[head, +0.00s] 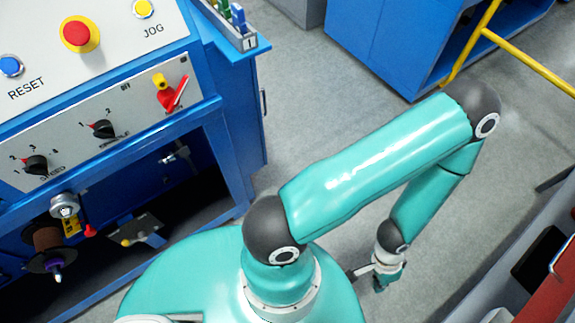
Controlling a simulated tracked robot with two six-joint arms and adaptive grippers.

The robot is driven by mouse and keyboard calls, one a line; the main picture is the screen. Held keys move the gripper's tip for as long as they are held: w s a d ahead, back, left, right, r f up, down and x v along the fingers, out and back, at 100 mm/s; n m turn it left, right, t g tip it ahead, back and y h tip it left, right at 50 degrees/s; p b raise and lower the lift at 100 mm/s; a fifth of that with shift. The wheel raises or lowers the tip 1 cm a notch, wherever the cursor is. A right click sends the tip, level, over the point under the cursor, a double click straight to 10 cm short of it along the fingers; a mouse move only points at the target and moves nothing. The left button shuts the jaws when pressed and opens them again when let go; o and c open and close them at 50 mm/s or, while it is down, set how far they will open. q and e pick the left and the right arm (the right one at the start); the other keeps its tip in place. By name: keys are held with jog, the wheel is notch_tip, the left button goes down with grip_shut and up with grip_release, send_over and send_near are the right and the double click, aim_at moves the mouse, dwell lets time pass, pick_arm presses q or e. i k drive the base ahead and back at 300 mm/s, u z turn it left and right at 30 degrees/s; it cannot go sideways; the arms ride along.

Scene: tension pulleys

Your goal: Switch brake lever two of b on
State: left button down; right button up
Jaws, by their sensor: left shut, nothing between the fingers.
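My left gripper (380,284) is small and partly hidden at the end of my teal arm, low over the floor right of centre. It is shut and empty, well apart from the blue machine (232,130) at the left. On the machine's panel a red lever (173,94) sits beside a yellow knob. Below the panel, a small red handle (90,231) and a yellow-tipped lever (128,241) show in the dark opening. I cannot tell which, if any, is brake lever two of b. My right gripper is not in view.
A red button (77,34), a blue reset button (10,66) and black dials (103,129) are on the machine. A brown spool (47,239) hangs below. A blue cabinet (375,40) and yellow rail (520,52) stand behind. Grey floor (300,110) between is clear.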

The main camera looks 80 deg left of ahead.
aim_at(142, 236)
jog(key=z, duration=0.05)
jog(key=i, duration=0.25)
jog(key=u, duration=3.2)
jog(key=i, duration=0.3)
jog(key=u, duration=1.55)
